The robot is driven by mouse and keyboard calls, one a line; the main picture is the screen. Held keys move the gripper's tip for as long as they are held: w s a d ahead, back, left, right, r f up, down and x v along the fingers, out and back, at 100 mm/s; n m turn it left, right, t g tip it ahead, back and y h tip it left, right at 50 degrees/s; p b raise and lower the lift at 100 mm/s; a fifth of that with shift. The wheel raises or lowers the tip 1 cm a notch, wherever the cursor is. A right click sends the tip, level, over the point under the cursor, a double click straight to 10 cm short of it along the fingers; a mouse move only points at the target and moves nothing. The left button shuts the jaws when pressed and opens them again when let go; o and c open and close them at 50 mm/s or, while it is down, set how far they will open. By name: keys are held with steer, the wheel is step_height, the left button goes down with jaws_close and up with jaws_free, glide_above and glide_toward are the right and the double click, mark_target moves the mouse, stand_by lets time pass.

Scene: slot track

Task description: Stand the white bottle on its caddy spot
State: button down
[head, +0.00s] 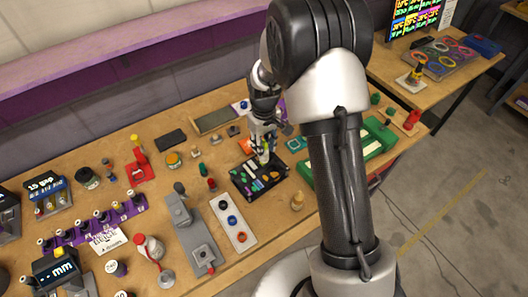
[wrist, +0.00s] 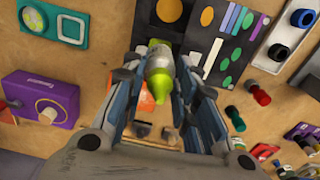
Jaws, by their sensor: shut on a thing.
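My gripper (head: 263,140) is shut on the white bottle, which has a pale body and lime-green ends. In the wrist view the bottle (wrist: 160,68) sits between the two fingers of the gripper (wrist: 165,85), its pointed green tip toward the camera. In the head view the bottle (head: 264,157) shows only as a small pale-green patch below the fingers. A black board with coloured shapes (head: 245,187), seemingly the caddy, lies just below the gripper. The board also fills the upper middle of the wrist view (wrist: 213,47). I cannot tell whether the bottle touches it.
A green tray (head: 374,140) is right of the board. A white strip with coloured rings (head: 233,224) and a grey metal fixture (head: 192,229) are to its left. Small red and green pieces (wrist: 258,92) stand nearby. A purple box (wrist: 42,97) is at the wrist view's left.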

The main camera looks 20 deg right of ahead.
steer(key=shift+f+b, duration=0.3)
steer(key=shift+f, duration=1.3)
steer(key=shift+f, duration=0.25)
steer(key=c, duration=1.3)
jaws_free()
steer(key=shift+r, duration=0.1)
